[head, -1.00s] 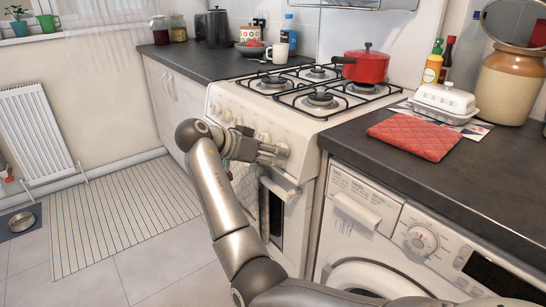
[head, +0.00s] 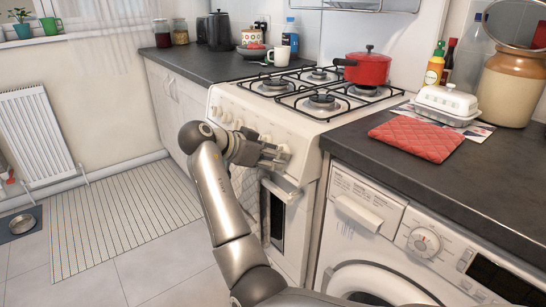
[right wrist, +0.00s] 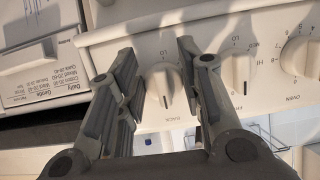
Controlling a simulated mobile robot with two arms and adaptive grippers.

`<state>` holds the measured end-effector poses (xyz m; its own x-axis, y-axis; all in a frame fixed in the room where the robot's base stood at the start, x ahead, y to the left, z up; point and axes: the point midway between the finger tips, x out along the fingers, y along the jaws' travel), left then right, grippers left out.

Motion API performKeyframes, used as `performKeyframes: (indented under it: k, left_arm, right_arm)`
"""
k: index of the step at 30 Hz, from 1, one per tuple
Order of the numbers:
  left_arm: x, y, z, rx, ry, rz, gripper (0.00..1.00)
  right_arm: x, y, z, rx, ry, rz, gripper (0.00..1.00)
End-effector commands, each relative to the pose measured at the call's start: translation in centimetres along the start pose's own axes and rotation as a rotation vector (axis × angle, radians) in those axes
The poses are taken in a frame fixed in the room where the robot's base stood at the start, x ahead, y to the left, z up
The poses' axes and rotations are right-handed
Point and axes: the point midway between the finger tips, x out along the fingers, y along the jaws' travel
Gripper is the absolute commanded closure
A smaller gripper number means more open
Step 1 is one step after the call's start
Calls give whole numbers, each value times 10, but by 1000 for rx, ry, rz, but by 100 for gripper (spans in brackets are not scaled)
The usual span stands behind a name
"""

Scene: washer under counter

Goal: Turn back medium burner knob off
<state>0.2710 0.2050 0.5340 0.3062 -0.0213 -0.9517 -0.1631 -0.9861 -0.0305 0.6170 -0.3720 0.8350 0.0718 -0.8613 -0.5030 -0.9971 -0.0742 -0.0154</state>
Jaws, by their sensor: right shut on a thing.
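The white stove (head: 262,118) has a row of cream knobs along its front panel. My right gripper (head: 279,155) is at the right end of this row and partly hides the knobs there. In the right wrist view, my right gripper's dark fingers (right wrist: 168,75) stand on both sides of a cream knob (right wrist: 161,82), shut on it. The knob's raised grip bar runs nearly up and down in that view, tilted slightly. My left gripper is not in view.
More knobs (right wrist: 235,68) sit close beside the right finger, with the oven dial (right wrist: 301,58) beyond. A red pot (head: 366,67) stands on a back burner. The washer (head: 400,245) and its counter with a red quilted pad (head: 415,139) are to the right.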

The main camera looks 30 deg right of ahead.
Motion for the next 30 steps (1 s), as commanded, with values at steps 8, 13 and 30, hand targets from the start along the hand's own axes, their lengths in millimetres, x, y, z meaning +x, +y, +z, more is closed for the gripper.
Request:
performKeyframes:
  k: [8, 13, 30]
  left_arm:
    - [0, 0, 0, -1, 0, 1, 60]
    - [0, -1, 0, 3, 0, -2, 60]
    - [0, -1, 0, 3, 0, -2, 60]
  right_arm:
    - [0, 0, 1, -1, -2, 1, 45]
    - [0, 0, 0, -1, -1, 1, 45]
    - [-91, -1, 0, -2, -2, -3, 45]
